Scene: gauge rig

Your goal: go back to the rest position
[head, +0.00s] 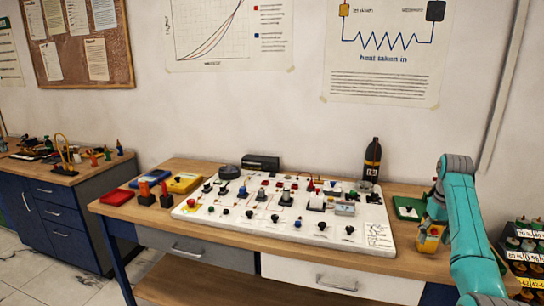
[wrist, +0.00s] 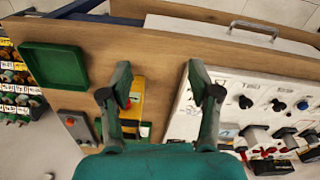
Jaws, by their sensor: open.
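My gripper (wrist: 159,76) is open and empty in the wrist view, its two fingers spread wide above the wooden bench. The left finger overlaps a yellow device (wrist: 138,98), and the right finger overlaps the edge of a white panel (wrist: 183,122). Bare wood lies between the fingertips. In the head view my teal arm stands at the right and bends over the bench's right end. The yellow device (head: 430,238) shows beside the arm there. My fingers cannot be made out clearly in that view.
The white panel (head: 250,228) with several knobs and switches fills the middle of the bench (head: 150,215). A dark bottle (head: 372,160) stands behind it. A green tray (wrist: 55,68) and a grey box with a red button (wrist: 76,126) lie left of my gripper. A rack (head: 524,250) stands at far right.

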